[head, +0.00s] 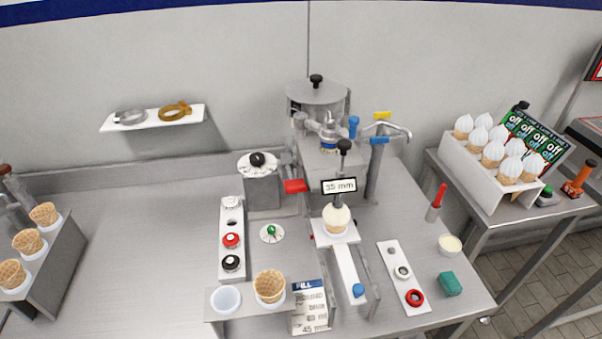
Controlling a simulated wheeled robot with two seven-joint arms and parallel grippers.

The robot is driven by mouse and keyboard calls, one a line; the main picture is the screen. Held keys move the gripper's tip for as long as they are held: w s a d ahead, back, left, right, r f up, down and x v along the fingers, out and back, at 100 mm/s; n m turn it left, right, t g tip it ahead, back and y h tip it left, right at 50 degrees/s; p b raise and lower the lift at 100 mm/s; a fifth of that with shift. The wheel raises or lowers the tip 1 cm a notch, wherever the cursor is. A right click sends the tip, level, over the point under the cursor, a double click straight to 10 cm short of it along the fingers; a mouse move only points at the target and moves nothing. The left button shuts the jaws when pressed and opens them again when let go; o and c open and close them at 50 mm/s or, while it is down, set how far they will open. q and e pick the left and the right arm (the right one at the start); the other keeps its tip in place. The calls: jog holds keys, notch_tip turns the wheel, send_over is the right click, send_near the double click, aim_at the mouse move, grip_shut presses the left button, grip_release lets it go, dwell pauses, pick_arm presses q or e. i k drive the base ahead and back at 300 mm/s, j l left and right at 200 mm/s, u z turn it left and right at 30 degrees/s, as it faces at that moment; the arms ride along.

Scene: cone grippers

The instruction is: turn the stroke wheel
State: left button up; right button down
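No part labelled as the stroke wheel shows. A grey box with a round white dial and black knob (257,160) stands left of the filling machine (318,100). A black knob on a post (344,147) stands above a small sign reading 35 mm (339,186). I cannot tell which of these is the stroke wheel. A card (309,306) at the front reads FILL at the top and 45 mm at the bottom. A filled cone (337,218) stands below the sign. Neither of my grippers is in view.
A red handle (295,186) sticks out beside the dial box. A strip of buttons (232,240), a small round dial (272,232) and an empty cone (270,285) stand in front. A rack of filled cones (490,180) is at the right.

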aim_at(257, 159)
jog(key=k+l+u, duration=0.5)
jog(key=k+l, duration=0.25)
jog(key=k, duration=0.15)
